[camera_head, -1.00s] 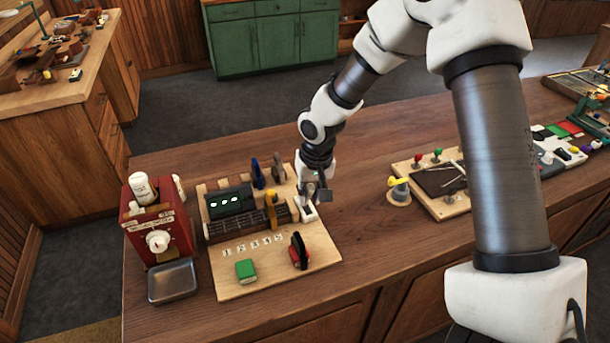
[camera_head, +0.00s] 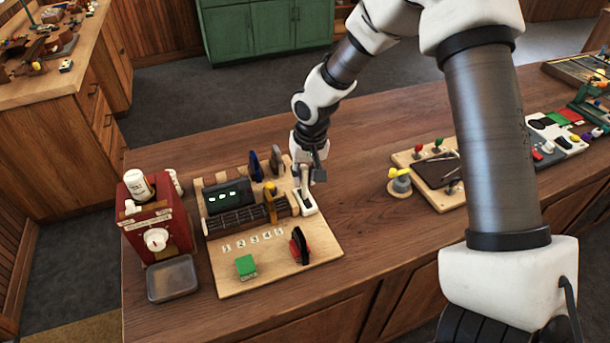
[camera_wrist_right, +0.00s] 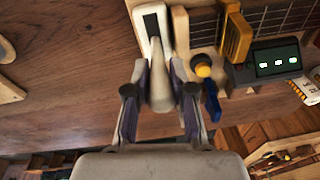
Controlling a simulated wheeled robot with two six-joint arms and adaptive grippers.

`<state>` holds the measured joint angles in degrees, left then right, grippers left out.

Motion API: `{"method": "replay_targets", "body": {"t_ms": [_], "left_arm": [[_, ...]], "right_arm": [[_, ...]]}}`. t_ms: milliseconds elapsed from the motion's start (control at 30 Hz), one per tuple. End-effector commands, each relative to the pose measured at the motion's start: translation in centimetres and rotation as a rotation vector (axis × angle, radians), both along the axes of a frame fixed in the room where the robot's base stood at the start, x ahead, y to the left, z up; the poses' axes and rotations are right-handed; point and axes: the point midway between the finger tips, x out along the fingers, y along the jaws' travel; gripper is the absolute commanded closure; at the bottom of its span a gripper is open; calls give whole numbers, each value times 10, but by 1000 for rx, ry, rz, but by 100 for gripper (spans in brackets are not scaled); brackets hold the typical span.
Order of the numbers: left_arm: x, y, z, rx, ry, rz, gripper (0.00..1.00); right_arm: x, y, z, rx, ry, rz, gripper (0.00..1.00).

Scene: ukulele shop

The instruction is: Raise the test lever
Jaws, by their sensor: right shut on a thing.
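The test lever (camera_head: 306,186) is a pale handle rising from a white slotted base (camera_head: 308,205) at the right edge of a wooden board. In the right wrist view the handle (camera_wrist_right: 159,72) runs from the base's dark slot to between the two fingers. My right gripper (camera_head: 312,172) is shut on the handle above the base; it also shows in the right wrist view (camera_wrist_right: 160,84). The handle stands up from the base, its upper end partly hidden by the gripper. My left gripper is not in view.
The wooden board (camera_head: 285,275) bears a fretted neck (camera_head: 237,220), a dark display box (camera_head: 228,196), a yellow clamp (camera_head: 269,204), a green block (camera_head: 246,266) and a red-black piece (camera_head: 300,246). A red machine (camera_head: 155,222) stands left. The tabletop (camera_head: 350,215) right of the lever is clear.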

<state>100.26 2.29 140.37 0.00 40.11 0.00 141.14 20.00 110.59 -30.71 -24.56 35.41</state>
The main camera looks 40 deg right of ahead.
Motion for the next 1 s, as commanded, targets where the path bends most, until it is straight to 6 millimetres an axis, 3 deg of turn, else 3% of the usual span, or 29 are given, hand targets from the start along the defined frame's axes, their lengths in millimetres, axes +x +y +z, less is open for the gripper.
{"method": "replay_targets", "body": {"t_ms": [900,933,967,1000], "left_arm": [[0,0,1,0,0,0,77],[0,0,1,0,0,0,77],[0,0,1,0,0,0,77],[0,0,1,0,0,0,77]], "right_arm": [[6,-1,5,0,-20,-2,100],[6,-1,5,0,-20,-2,66],[6,-1,5,-1,-19,-2,56],[5,-1,4,0,-17,-1,53]]}}
